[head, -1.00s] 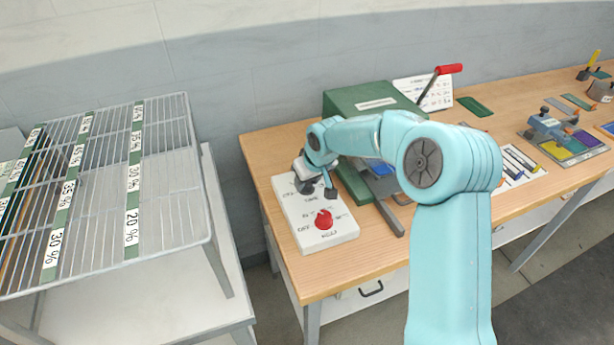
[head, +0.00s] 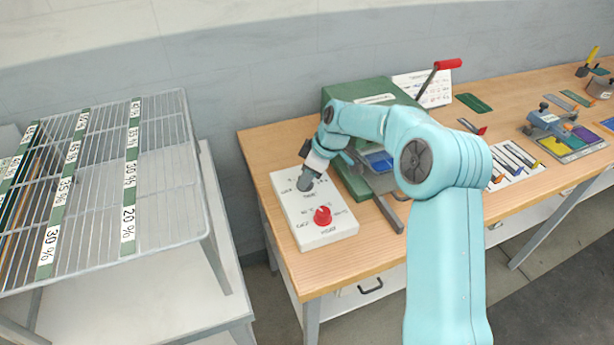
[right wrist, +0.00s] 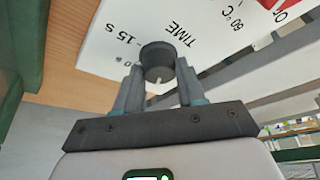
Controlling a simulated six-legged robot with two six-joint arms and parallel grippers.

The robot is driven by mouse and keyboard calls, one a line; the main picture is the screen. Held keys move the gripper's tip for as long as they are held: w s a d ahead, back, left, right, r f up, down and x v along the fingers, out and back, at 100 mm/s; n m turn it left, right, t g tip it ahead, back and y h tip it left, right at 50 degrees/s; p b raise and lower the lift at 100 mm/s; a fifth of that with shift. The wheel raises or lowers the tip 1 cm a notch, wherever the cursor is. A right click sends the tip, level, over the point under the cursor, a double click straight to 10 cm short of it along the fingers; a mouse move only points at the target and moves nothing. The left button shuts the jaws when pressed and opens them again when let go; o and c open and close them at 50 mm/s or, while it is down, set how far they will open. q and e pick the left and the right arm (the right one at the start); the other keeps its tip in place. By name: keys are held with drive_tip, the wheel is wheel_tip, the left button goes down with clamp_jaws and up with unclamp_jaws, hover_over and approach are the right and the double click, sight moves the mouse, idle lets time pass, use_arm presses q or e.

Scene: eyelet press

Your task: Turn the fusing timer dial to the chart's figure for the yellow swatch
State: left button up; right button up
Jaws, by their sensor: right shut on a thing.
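The fusing timer dial (right wrist: 157,60) is a dark round knob on the white control panel (head: 335,232), beside the printed word TIME. A pale pointer mark shows on it in the right wrist view. My right gripper (right wrist: 158,88) is shut on the dial, one finger on each side. In the head view the same gripper (head: 307,180) covers the dial. A figure 15 s is printed near the dial; another figure is partly hidden by a finger. The chart (head: 436,90) is a white card behind the press, too small to read. A yellow swatch (head: 555,148) lies far right. My left gripper is out of view.
The green press (head: 345,105) with a red-handled lever (head: 447,64) stands just right of the panel. A wire rack (head: 165,170) stands left. The table's front strip is clear.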

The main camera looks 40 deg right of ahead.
idle(0.3)
drive_tip(key=o, duration=1)
drive_tip(key=b+v, duration=0.1)
drive_tip(key=v, duration=1.5)
drive_tip(key=shift+r, duration=0.25)
